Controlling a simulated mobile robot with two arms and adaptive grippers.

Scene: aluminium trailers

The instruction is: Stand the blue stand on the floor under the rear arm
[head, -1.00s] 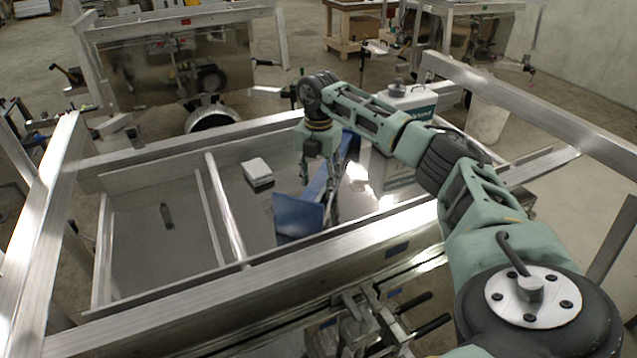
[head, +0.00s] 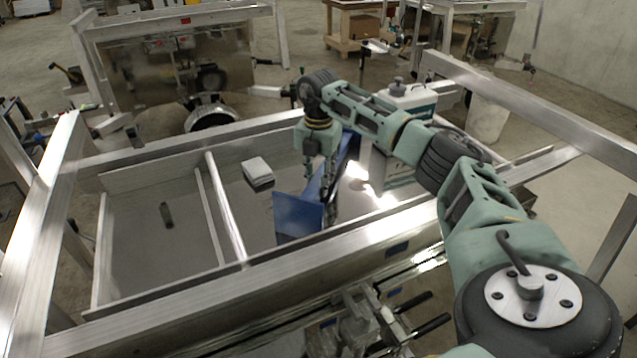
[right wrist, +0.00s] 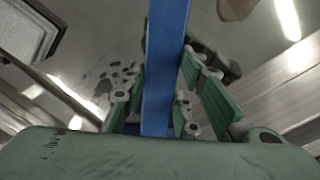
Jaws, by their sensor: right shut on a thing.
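The blue stand (head: 298,214) is inside the framed metal trailer bed (head: 150,240). It shows a flat blue plate toward me and a long blue bar running back behind my wrist. My right gripper (head: 325,192) points down at the stand and covers part of it. In the right wrist view, the blue bar (right wrist: 166,60) runs between the two green fingers of my right gripper (right wrist: 168,105), which is shut on it. I cannot tell whether the stand touches the surface below. My left gripper is not in view. I cannot make out which part is the rear arm.
A small white-topped block (head: 257,172) lies left of the stand. A metal crossbar (head: 225,210) divides the bed. A white and green container (head: 410,105) stands behind my right forearm. Metal rails (head: 520,105) rise at the right, and clamps with black handles (head: 415,325) are in front.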

